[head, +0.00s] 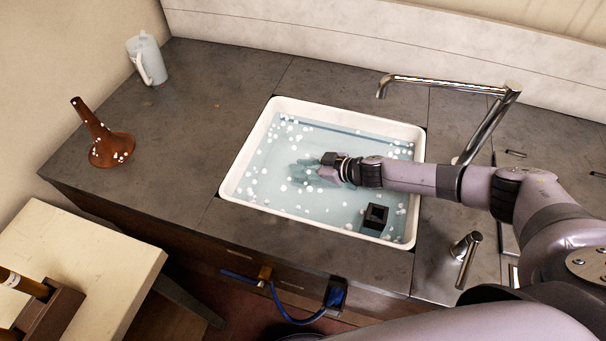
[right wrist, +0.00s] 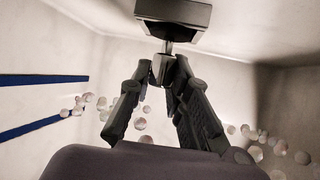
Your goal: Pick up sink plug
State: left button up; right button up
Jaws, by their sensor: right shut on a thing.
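My right gripper (head: 308,171) reaches into the water of the white sink (head: 232,181) from the right. In the right wrist view its fingers (right wrist: 166,72) close together on the thin metal stem of a dark block, which looks like the sink plug (right wrist: 172,13). The block sits just beyond the fingertips. In the head view the water and bubbles blur the fingertips, and I cannot make out the plug there clearly. My left gripper is not in view.
A dark square piece with a hollow centre (head: 375,216) sits in the sink's near right part. A chrome faucet (head: 450,86) stands behind. A brown horn bell (head: 110,149) and a pale jug (head: 147,60) stand on the left counter. White bubbles float on the water.

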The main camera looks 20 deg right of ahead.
grip_shut()
